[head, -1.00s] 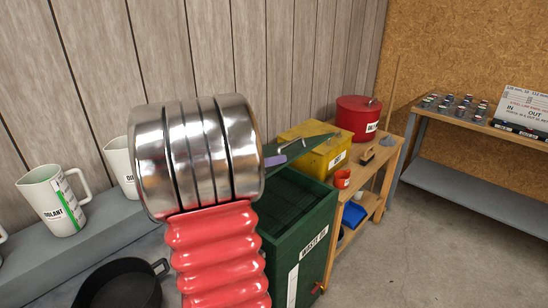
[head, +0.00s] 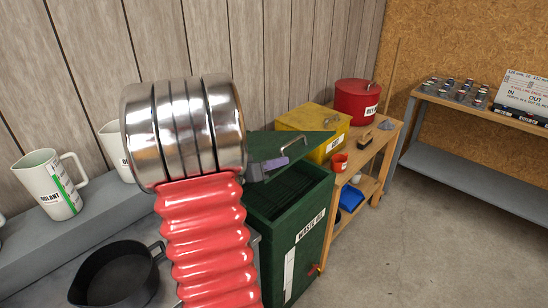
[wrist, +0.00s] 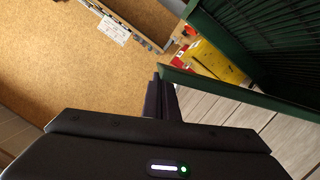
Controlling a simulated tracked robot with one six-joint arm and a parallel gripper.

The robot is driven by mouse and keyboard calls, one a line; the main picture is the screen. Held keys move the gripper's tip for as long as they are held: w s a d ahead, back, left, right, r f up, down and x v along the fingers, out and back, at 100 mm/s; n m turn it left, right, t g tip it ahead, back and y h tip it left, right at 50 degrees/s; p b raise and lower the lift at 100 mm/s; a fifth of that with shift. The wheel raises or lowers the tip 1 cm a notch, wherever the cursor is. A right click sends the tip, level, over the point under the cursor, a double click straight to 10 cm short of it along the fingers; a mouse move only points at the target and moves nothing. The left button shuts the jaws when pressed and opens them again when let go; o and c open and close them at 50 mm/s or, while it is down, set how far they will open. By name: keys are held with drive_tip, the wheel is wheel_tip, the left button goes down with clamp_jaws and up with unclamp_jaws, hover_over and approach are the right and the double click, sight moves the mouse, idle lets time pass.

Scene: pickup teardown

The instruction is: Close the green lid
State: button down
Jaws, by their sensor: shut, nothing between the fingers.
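The green lid (head: 310,143) belongs to the dark green waste oil bin (head: 312,258) in the head view. It stands partly raised, tilted above the bin's open top, where dark slats show. A small purple-grey piece (head: 275,164) shows against the lid's near left part; I cannot tell whether it is part of my gripper. Most of my gripper is hidden behind my arm in the head view. In the wrist view my gripper (wrist: 163,98) has its dark fingers together and empty. They are close to a green edge (wrist: 235,92); contact is unclear.
A black pan (head: 115,275) and white jug (head: 50,183) are at left. Open floor (head: 430,230) lies at right.

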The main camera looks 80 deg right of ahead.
drive_tip(key=shift+s, duration=0.1)
drive_tip(key=shift+r, duration=0.1)
drive_tip(key=r, duration=0.1)
drive_tip(key=w+r, duration=0.1)
drive_tip(key=r, duration=0.1)
drive_tip(key=shift+w+d+r, duration=0.15)
drive_tip(key=shift+w+d, duration=0.05)
drive_tip(key=shift+d, duration=0.1)
drive_tip(key=v, duration=1)
drive_tip(key=shift+r, duration=0.2)
drive_tip(key=shift+s, duration=0.15)
